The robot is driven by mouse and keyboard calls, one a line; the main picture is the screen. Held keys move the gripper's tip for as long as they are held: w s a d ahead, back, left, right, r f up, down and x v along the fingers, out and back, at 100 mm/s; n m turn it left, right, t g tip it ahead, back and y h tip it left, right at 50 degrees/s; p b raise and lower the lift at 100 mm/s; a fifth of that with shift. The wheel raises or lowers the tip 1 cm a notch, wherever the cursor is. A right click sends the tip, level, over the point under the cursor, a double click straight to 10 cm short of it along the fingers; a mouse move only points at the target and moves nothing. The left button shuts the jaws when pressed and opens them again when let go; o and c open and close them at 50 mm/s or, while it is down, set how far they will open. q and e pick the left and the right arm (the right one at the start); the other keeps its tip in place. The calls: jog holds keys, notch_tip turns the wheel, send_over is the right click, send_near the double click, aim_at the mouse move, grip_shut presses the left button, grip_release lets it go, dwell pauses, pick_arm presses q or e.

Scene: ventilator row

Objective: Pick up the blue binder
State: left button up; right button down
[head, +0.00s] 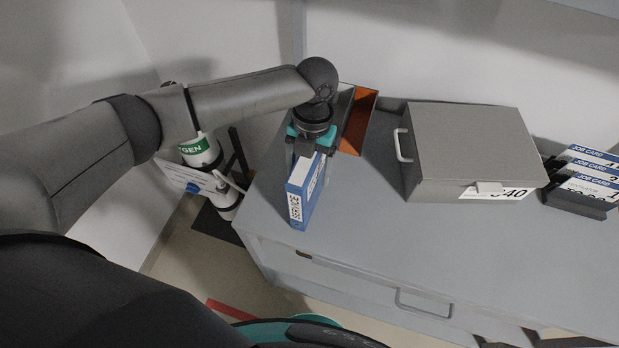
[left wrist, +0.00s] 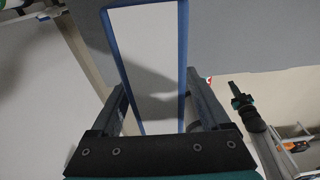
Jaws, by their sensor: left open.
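The blue binder (head: 298,203) stands upright near the left front corner of the grey cabinet top, with a white label reading SERVICE on its spine. My left gripper (head: 306,158) is above it, pointing down, with its open fingers around the binder's upper part. In the left wrist view the binder (left wrist: 150,60) shows as a pale face with blue edges, between the two fingers of the left gripper (left wrist: 157,95). A small dark and teal part at the right of that view looks like my right gripper (left wrist: 238,97); its fingers are too small to read.
An orange-lined open bin (head: 360,121) stands just behind the gripper. A grey lidded box (head: 465,145) with a handle sits to the right, then a rack of job cards (head: 585,200). The cabinet top (head: 400,240) is clear in front. An oxygen cylinder (head: 200,150) stands left of the cabinet.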

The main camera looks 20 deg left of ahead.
pick_arm(q)
grip_shut()
dwell(0.5)
jog(key=shift+r, duration=0.1)
dwell(0.7)
